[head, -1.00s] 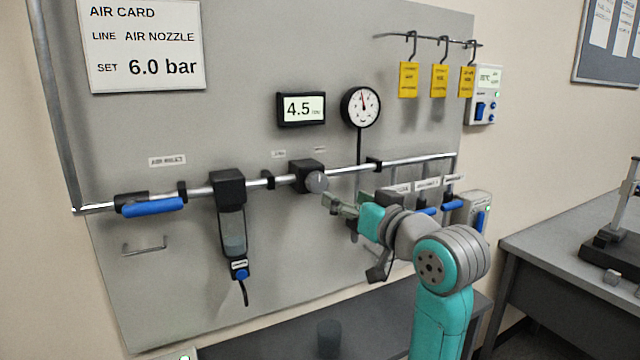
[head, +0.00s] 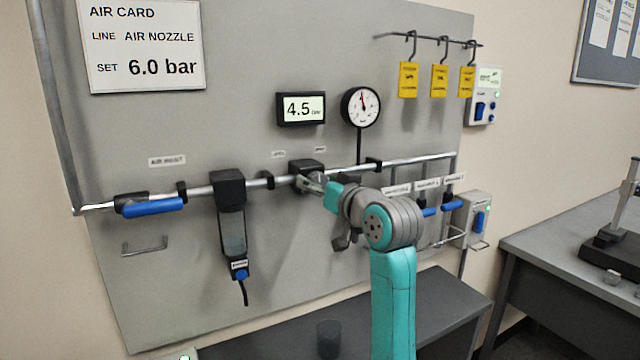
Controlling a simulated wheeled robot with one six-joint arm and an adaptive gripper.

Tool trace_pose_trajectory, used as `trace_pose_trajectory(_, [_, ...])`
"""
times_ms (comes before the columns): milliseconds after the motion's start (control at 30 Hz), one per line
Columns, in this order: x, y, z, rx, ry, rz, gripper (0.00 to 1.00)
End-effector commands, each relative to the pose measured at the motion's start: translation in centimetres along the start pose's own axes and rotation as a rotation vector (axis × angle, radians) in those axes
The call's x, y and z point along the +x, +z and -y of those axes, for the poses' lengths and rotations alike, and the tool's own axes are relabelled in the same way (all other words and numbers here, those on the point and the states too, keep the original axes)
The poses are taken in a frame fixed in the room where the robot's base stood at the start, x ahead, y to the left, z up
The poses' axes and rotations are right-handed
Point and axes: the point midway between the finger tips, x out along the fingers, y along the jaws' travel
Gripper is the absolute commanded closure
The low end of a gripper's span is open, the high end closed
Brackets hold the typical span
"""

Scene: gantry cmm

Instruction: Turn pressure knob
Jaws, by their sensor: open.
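The pressure knob is a grey round knob on the front of a black regulator block (head: 303,167) on the pipe; the knob is now largely hidden by my gripper. My gripper (head: 312,183) is at the knob, with its fingers open around or just in front of it; I cannot tell whether they touch it. The digital display (head: 301,109) above reads 4.5, with a bar unit. The round dial gauge (head: 361,106) stands to its right, its needle pointing near the top. The air card (head: 143,42) at top left reads AIR NOZZLE, SET 6.0 bar.
A blue-handled valve (head: 152,207) and a filter bowl (head: 232,230) sit on the pipe to the left. Small blue-handled valves (head: 452,206) are to the right of my arm. Yellow tags (head: 439,80) hang above right. A grey bench (head: 440,300) stands below the panel.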

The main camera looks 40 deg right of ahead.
Motion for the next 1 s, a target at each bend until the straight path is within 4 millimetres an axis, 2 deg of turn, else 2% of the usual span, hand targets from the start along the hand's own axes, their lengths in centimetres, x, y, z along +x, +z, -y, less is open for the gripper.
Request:
trace_pose_trajectory(200, [0.03,0.0,-0.01,0.0,0.0,0.0,0.26])
trace_pose_trajectory(267, [0.03,0.01,-0.01,0.0,0.0,0.0,0.39])
trace_pose_trajectory(433, [0.02,0.02,-0.01,0.0,0.0,0.001,0.81])
trace_pose_trajectory(467, [0.02,0.02,-0.01,0.0,0.0,0.001,0.86])
trace_pose_trajectory(767, [0.02,0.04,-0.01,0.027,0.0,0.0,0.86])
trace_pose_trajectory(1000, [0.02,0.1,-0.05,0.146,-0.001,-0.006,0.86])
